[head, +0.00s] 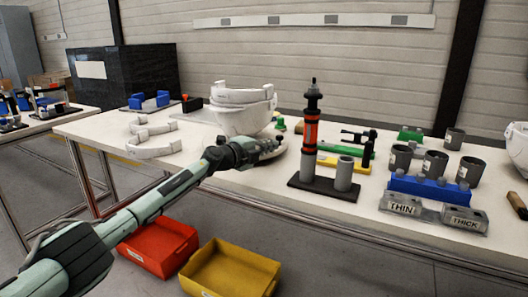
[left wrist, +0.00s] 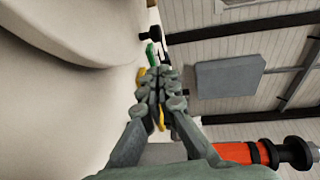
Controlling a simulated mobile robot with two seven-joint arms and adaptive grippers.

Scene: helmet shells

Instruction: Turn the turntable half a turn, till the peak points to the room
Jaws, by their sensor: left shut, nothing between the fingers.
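A white helmet shell (head: 238,122) with pale bands around its upper part sits on the turntable near the back of the table. Part of the turntable's rim (head: 270,156) shows beside my gripper; the arm hides much of the rest. I cannot make out clearly where the peak points. My left gripper (head: 268,149) is shut and empty, low beside the shell at the turntable's edge; I cannot tell whether it touches. In the left wrist view its closed fingers (left wrist: 158,78) lie right of a large pale curved surface (left wrist: 70,30). My right gripper is not in view.
A black and orange upright tool (head: 311,130) stands on a dark base close right of my gripper. White curved pieces (head: 153,146) lie at left. Grey cups and a blue rack (head: 430,190) stand at right. Red (head: 158,247) and yellow (head: 232,270) bins are below the front edge.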

